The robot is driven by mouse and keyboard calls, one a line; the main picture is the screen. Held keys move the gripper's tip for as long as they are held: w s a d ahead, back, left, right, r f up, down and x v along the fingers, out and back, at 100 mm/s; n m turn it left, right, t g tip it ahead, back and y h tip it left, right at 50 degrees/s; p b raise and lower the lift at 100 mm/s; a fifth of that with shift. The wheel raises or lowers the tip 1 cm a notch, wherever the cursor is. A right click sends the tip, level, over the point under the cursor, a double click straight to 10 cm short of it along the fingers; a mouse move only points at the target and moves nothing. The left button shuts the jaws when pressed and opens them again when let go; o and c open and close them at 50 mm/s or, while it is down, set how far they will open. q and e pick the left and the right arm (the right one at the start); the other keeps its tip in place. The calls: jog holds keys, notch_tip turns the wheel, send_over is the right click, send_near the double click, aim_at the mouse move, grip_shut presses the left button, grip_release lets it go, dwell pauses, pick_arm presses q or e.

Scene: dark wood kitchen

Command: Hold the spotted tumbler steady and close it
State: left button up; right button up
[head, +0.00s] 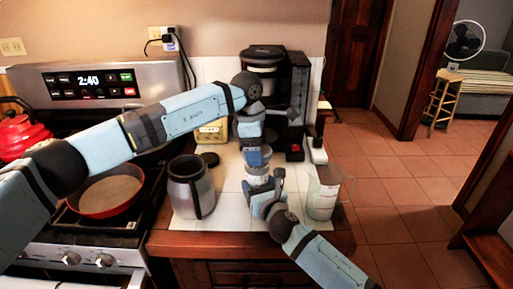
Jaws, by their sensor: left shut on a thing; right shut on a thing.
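The spotted tumbler (258,158) is small and mostly hidden between my two grippers, above the white tiled counter. Its pale, bluish side shows only in part, and its spots are too small to make out. My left gripper (252,146) points down from above and is shut at the tumbler's top, where the lid is. The lid itself is hidden by the fingers, and I cannot tell how it sits on the rim. My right gripper (260,178) reaches up from the lower right and is shut on the tumbler's body.
A clear container (323,194) stands close on the right. A black coffee maker (296,85) is behind. A red pan (108,192) sits on the stove. The counter's front edge is near.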

pick_arm(q)
jog(key=shift+f, duration=0.9)
jog(key=shift+f, duration=0.55)
pick_arm(e)
grip_shut()
pick_arm(q)
jog(key=m+y, duration=0.1)
jog(key=m, duration=1.5)
jog(key=m+g+y, duration=0.1)
jog(key=m, duration=0.7)
jog(key=shift+w+d+y, duration=0.1)
jog(key=shift+d+y, duration=0.05)
jog(key=shift+y, duration=0.15)
